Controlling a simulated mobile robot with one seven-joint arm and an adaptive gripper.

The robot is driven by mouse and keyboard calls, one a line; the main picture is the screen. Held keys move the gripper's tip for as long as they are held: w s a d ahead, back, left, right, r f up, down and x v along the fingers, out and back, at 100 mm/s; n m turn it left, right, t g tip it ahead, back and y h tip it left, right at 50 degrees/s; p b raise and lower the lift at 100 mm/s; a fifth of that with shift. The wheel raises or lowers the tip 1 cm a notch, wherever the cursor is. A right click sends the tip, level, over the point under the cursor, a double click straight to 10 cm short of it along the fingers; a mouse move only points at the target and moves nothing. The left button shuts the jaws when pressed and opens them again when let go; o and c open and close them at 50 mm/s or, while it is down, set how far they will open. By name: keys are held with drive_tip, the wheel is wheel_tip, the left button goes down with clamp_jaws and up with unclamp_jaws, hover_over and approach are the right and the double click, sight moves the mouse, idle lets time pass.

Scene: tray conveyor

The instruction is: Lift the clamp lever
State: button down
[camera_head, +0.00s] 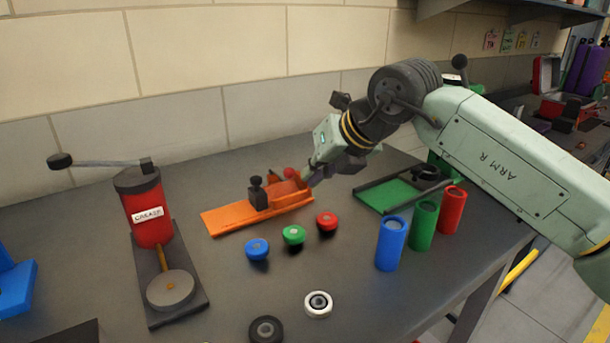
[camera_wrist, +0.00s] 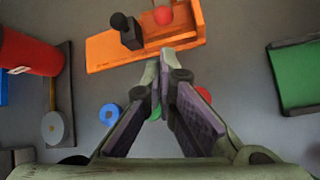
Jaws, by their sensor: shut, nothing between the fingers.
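An orange clamp base (camera_head: 228,217) lies on the bench near the wall. A black block with a round knob (camera_head: 258,195) stands on it. A red ball (camera_head: 289,172), which looks like the clamp lever's end, sits low toward the base's right end. In the wrist view the red ball (camera_wrist: 163,15) is beyond my fingertips, near the top edge. My gripper (camera_head: 311,180) is at the right end of the orange base, close to the red ball. In the wrist view my gripper (camera_wrist: 167,54) has its fingertips together and empty, overlapping the base's near edge. Most of the lever's rod is hidden.
Blue (camera_head: 256,248), green (camera_head: 293,234) and red (camera_head: 326,220) caps lie in front of the base. Blue, green and red cylinders (camera_head: 390,244) stand at right beside a green tray (camera_head: 390,193). A red grease pump (camera_head: 150,215) stands at left.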

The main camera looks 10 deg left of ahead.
sight(282, 171)
drive_tip(key=p+x, duration=0.1)
drive_tip(key=x, duration=0.7)
drive_tip(key=shift+w+a+f, duration=0.1)
drive_tip(key=shift+a+f, duration=0.05)
drive_tip(key=shift+a, duration=0.1)
drive_tip(key=shift+p, duration=0.35)
drive_tip(key=shift+r+g, duration=0.3)
drive_tip(key=shift+r, duration=0.1)
